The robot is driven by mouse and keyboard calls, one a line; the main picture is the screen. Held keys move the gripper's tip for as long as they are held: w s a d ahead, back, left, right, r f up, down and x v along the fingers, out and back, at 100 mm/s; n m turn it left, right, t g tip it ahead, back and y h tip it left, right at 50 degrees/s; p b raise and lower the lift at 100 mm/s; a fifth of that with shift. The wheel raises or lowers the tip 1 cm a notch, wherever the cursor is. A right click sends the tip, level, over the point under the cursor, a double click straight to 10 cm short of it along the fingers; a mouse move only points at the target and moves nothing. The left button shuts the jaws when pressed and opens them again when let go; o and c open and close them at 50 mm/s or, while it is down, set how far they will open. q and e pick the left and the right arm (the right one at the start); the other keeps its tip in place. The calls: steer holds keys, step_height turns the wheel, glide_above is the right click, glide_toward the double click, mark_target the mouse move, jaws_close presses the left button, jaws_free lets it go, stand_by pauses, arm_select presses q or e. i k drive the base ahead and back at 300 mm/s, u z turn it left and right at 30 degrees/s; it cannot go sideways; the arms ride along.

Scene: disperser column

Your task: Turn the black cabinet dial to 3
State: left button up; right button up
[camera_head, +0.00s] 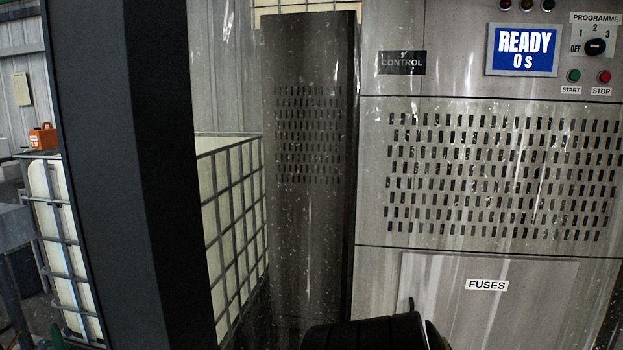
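The black cabinet dial (595,47) is a small round knob at the upper right of the steel cabinet, on a panel labelled PROGRAMME. The marks OFF, 1, 2 and 3 stand around it, with OFF at its left and 3 at its upper right. A short pale mark shows on the knob, but it is too small to tell for certain where it points. A dark rounded part, likely a link of my arm, shows at the bottom centre, well below the dial. No gripper fingers are in view.
The display (525,50) reads READY 0 S. A green START button (573,75) and a red STOP button (604,77) sit close below the dial. A wide dark post (130,170) stands at left before a caged white tank (232,205). The cabinet front looks clear.

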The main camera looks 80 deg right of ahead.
mark_target(594, 47)
steer(key=z, duration=3.6)
